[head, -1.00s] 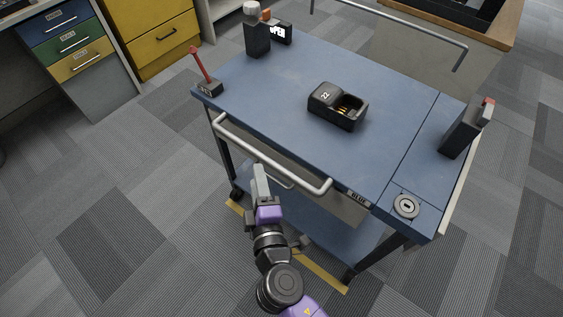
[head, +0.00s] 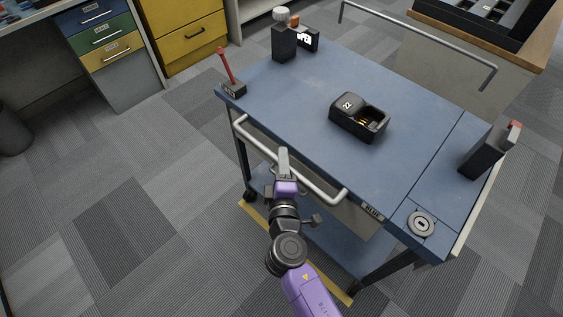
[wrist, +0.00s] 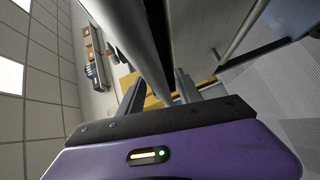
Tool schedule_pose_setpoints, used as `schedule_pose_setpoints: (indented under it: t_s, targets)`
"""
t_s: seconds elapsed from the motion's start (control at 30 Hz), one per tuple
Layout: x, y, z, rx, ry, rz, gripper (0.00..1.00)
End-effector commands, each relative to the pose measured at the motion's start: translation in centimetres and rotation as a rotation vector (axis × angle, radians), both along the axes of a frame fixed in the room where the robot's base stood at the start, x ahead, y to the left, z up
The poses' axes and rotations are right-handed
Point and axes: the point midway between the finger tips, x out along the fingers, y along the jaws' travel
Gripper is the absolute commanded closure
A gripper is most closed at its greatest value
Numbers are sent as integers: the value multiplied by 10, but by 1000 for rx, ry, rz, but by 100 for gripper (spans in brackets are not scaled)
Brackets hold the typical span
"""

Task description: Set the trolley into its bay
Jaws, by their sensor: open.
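The trolley (head: 300,95) has a blue top, a "BLUE" label on its near edge and a lower shelf. Its silver handle (head: 322,195) runs along the near side. A yellow floor line (head: 330,285) shows under and beside its near side; the rest of the bay marking is hidden. My gripper (head: 284,158) is at the middle of the handle. In the wrist view the grey handle bar (wrist: 140,45) runs between the open fingers of my gripper (wrist: 160,88). I cannot tell whether they touch it.
On the trolley top are a black charger (head: 359,117), a red-handled item (head: 230,75), dark radio-like items (head: 284,43) and a round disc (head: 421,224). Drawers (head: 105,40) and a yellow cabinet (head: 185,35) stand at back left.

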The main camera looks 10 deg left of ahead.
Motion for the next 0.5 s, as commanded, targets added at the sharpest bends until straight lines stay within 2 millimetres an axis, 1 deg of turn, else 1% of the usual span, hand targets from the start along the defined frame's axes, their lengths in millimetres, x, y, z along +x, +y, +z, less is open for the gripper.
schedule_pose_setpoints:
  t_s: [0.07,0.1,0.17,0.3,0.5]
  targets:
    - [0,0,0,0,0,0,59]
    - [0,0,0,0,0,0,60]
    - [0,0,0,0,0,0,72]
    - [0,0,0,0,0,0,100]
    - [0,0,0,1,0,1,100]
